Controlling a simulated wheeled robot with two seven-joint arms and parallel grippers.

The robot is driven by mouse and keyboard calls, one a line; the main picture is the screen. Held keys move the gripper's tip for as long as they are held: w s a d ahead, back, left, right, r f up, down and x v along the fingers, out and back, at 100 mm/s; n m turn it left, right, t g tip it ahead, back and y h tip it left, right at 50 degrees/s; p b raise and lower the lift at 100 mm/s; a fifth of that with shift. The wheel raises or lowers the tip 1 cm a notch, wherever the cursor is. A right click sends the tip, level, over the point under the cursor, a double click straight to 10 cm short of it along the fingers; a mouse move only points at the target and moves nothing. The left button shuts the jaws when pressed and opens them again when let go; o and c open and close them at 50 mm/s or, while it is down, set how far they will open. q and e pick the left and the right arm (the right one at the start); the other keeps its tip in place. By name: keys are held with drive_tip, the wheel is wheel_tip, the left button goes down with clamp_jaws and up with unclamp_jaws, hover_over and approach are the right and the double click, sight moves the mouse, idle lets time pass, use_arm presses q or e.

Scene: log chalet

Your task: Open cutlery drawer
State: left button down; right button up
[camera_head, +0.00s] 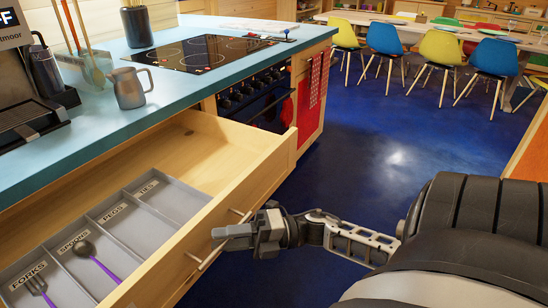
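The wooden cutlery drawer (271,155) is pulled well out from under the blue counter. It holds a grey tray (187,191) with compartments labelled FORKS, SPOONS, PEGS and TIES. A fork (39,287) with a purple handle lies in the FORKS compartment and a spoon (86,249) with a purple handle in the SPOONS compartment. The drawer's bar handle (206,261) is on its front. My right gripper (226,234) is at this handle, its fingers closed across the bar's middle, hiding part of it. My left gripper is not in view.
The counter (185,88) carries a metal pitcher (130,88), a coffee machine (25,85) and a cooktop (205,52). An oven (255,96) with red towels is beyond the drawer. Blue floor (360,140) is clear to the right, with chairs (437,50) at the back.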

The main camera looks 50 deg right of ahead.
use_arm(q)
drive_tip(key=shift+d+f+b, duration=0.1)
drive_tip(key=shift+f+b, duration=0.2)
drive_tip(key=shift+b, duration=0.7)
use_arm(e)
drive_tip(key=v, duration=1.5)
drive_tip(key=shift+s+d, duration=0.25)
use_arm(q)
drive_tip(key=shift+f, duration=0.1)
use_arm(e)
drive_tip(key=shift+f, duration=0.1)
